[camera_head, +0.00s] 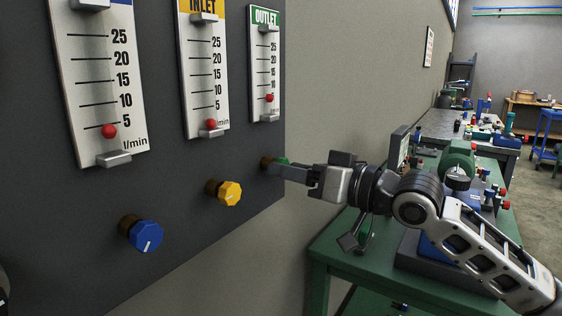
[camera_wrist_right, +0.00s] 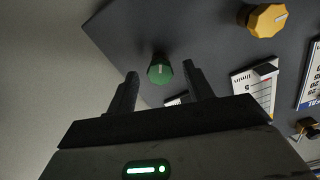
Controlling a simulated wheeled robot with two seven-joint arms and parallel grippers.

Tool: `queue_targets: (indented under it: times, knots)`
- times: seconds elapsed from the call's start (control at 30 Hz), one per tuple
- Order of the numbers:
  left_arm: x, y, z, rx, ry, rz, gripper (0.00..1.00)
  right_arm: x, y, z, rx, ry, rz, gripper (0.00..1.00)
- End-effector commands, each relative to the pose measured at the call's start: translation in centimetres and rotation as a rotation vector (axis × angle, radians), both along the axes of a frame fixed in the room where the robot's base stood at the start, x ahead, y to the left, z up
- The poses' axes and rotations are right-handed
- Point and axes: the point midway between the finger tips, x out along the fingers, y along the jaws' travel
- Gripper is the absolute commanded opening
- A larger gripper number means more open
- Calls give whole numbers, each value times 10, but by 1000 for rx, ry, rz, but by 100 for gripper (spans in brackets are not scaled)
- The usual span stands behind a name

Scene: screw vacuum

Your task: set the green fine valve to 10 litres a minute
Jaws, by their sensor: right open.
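The green fine valve knob (camera_head: 282,161) sits on the dark panel under the OUTLET gauge (camera_head: 264,62), mostly hidden behind my right gripper in the head view. The red ball (camera_head: 269,97) in that gauge stands at about the 5 mark. My right gripper (camera_head: 272,168) is open, its fingers pointing at the panel by the green knob. In the right wrist view the green knob (camera_wrist_right: 160,69) shows between the two fingertips (camera_wrist_right: 160,73), with a white mark on its face. I cannot tell whether the fingers touch it. My left gripper is not in view.
A yellow knob (camera_head: 229,193) and a blue knob (camera_head: 146,235) stick out of the panel to the left, under their own gauges. A green table (camera_head: 340,246) with equipment stands at the right below my right arm.

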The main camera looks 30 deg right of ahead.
Motion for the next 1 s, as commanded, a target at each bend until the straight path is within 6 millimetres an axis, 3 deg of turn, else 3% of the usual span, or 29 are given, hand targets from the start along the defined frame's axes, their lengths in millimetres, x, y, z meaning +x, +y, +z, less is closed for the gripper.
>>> queue_targets:
  times: [0.3, 0.63, 0.67, 0.8, 1.0]
  knots:
    - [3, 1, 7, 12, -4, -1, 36, 24, 9, 1, 2, -1, -2, 52]
    - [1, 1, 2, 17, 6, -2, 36, 27, 11, 0, 0, 1, -1, 52]
    - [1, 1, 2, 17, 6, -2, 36, 27, 11, 0, 0, 1, -1, 49]
    - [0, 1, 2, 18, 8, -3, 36, 26, 11, -1, 0, 1, -1, 10]
    - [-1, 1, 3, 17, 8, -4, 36, 26, 11, -1, -3, 0, -1, 7]
